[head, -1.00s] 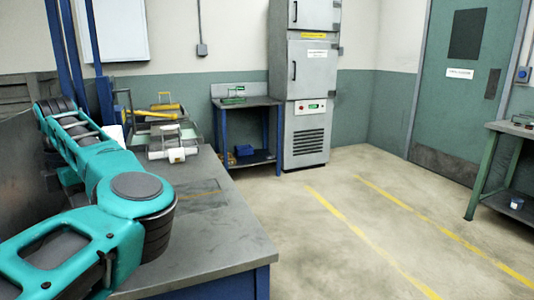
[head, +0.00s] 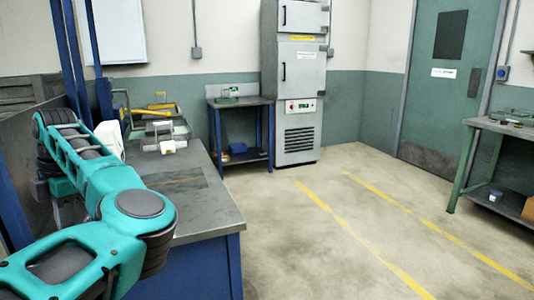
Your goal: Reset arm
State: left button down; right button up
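My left arm, teal and grey, comes in from the left and reaches over the grey workbench (head: 203,215). Its fingertips are hidden behind the arm links, so I cannot see whether that gripper is open or shut. A small white part (head: 168,147) sits on the bench near a tray (head: 181,130) with a yellow-handled thing (head: 160,113). A larger white object (head: 110,137) shows just behind my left arm. My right gripper is not in view.
A small blue-legged table (head: 240,101) and a tall grey cabinet (head: 298,75) stand at the back. A green-legged table (head: 505,127) is at the right, near a closed green door (head: 440,90). The floor with yellow lines (head: 340,220) is clear.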

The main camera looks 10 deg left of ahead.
pick_arm(q)
jog(key=s+a+f+n+g+y, duration=0.2)
jog(key=s+a+y, duration=0.2)
jog(key=a, duration=0.3)
jog(key=s+a+r+g+y, duration=0.45)
jog(key=a+r+y, duration=0.3)
jog(key=y, duration=0.35)
jog(key=w+d+f+m+t, duration=0.1)
jog(key=w+d+m+t, duration=0.2)
jog(key=d+m+t, duration=0.35)
jog(key=w+d+m+t+y+p, duration=0.1)
jog(key=w+d+m+t, duration=0.2)
jog(key=m+t, duration=0.55)
jog(key=w+d+f+m+t, duration=0.1)
jog(key=w+d+m+t, duration=0.4)
jog(key=t, duration=0.5)
jog(key=s+d+f+m+t+h, duration=0.1)
jog(key=d+f+m+t+h, duration=0.2)
jog(key=d+f+m+h, duration=1)
jog(key=s+d+f+m+g+h, duration=0.1)
jog(key=s+d+f+g+h, duration=0.2)
jog(key=s+d+f+g, duration=0.2)
jog(key=s+d+f+m+g+h, duration=0.1)
jog(key=s+d+f+g+h, duration=0.2)
jog(key=s+d+f, duration=0.6)
jog(key=s+f+g, duration=0.2)
jog(key=s+f, duration=0.2)
jog(key=f, duration=0.3)
jog(key=shift+s+d+h+p, duration=0.15)
jog(key=shift+h+p, duration=0.15)
